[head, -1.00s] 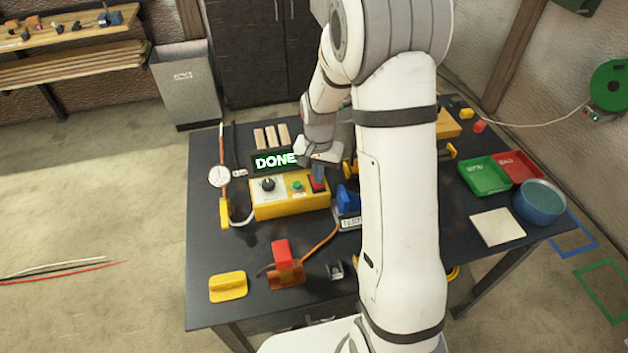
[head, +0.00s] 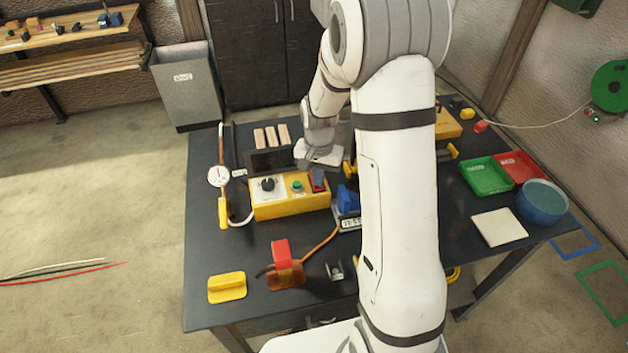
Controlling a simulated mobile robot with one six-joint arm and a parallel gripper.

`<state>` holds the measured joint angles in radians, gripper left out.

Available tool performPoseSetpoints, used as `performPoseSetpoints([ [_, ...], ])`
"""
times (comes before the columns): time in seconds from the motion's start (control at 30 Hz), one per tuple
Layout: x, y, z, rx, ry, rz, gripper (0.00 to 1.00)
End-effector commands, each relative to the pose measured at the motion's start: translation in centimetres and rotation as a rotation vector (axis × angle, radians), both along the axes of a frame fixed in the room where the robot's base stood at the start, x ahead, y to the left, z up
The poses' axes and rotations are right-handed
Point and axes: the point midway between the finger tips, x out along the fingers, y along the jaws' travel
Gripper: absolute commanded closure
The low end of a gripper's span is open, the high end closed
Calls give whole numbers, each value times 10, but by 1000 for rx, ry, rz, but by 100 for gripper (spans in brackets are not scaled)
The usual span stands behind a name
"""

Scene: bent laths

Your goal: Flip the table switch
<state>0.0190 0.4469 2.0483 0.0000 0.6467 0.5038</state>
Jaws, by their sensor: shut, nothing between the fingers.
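A yellow control box (head: 290,207) stands on the dark table (head: 220,305). On its top are a black knob, a green button (head: 297,186) and, at the right end, a red rocker switch (head: 318,181) in a dark frame. Behind the box, the display screen (head: 270,161) is dark. My gripper (head: 314,166) is shut and empty, pointing down at the back edge of the red switch. I cannot tell whether its fingertips touch the switch.
A blue device (head: 347,198) stands close to the right of the box. A gauge (head: 219,176) and a yellow-handled tool lie to the left. A red block (head: 281,253) and yellow piece (head: 227,287) are in front. Green and red trays (head: 486,176) are at the right.

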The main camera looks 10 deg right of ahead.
Motion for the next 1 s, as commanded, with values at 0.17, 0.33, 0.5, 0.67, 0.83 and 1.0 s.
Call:
performPoseSetpoints([
  [0.17,0,0,7,0,-1,0,100],
  [0.33,0,0,21,0,-1,0,100],
  [0.5,0,0,35,0,-1,-1,100],
  [0.67,0,0,47,0,-1,-1,100],
  [0.83,0,0,61,0,0,-1,100],
  [1.0,0,0,71,0,-1,-1,100],
])
